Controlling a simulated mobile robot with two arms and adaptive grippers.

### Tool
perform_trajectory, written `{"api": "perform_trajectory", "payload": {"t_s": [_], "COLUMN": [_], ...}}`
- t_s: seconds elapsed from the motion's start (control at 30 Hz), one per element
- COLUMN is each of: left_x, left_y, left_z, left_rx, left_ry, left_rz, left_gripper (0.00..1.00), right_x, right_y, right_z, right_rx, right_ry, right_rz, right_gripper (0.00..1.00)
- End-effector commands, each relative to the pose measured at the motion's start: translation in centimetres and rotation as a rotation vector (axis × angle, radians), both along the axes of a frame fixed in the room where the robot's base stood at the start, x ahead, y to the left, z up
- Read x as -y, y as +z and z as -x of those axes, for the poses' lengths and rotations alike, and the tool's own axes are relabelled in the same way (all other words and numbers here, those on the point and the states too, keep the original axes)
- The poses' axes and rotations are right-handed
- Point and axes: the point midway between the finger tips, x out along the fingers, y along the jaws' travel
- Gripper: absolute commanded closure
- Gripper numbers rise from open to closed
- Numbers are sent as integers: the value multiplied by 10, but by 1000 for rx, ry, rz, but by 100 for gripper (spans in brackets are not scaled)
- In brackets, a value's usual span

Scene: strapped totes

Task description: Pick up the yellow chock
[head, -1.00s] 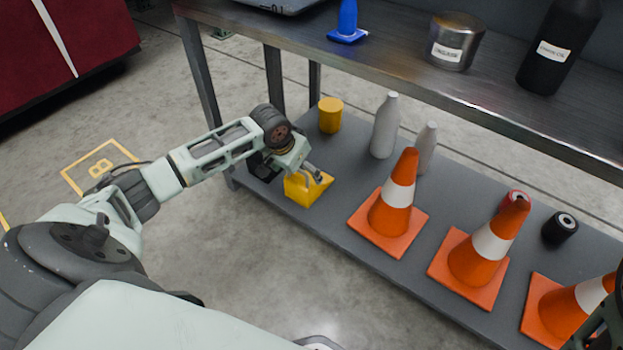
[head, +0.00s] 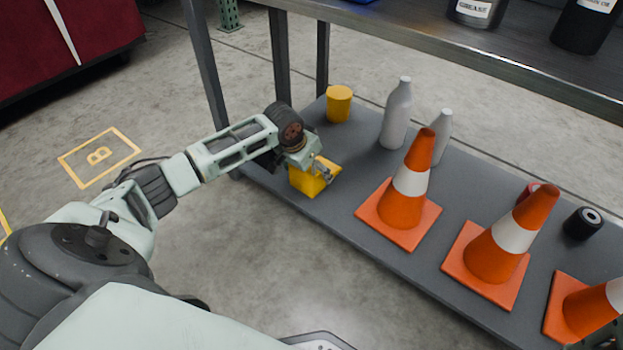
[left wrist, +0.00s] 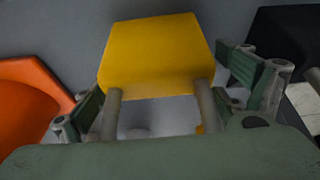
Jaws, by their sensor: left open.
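The yellow chock (head: 307,180) sits on the lower grey shelf near its front left end. It also shows in the left wrist view (left wrist: 156,55), straight ahead of my fingers. My left gripper (head: 321,164) is open at the chock, and its fingers partly cover the chock in the head view. In the left wrist view the left gripper (left wrist: 158,108) has one finger at each side of the chock's near end. I cannot tell whether the fingers touch it. My right gripper is not in view.
Orange cones (head: 402,190) stand right of the chock on the lower shelf (head: 352,165). A yellow cylinder (head: 339,104) and grey bottles (head: 397,115) stand behind. A dark object (left wrist: 285,45) is beside the chock in the wrist view. The upper shelf (head: 420,45) overhangs the back.

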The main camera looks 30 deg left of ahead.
Motion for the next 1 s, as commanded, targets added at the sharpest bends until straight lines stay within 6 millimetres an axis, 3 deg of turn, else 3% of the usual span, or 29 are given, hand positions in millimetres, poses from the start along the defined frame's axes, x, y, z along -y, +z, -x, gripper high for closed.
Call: {"api": "perform_trajectory", "payload": {"t_s": [0.27,1.0], "left_x": [0,0], "left_y": [-1,-1], "left_z": [-1,-1], "left_rx": [0,0], "left_ry": [-1,-1], "left_rz": [0,0], "left_gripper": [8,73], "right_x": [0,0], "right_y": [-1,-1], "right_z": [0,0], "right_rx": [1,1], "right_ry": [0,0], "right_rz": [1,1], "right_gripper": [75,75]}}
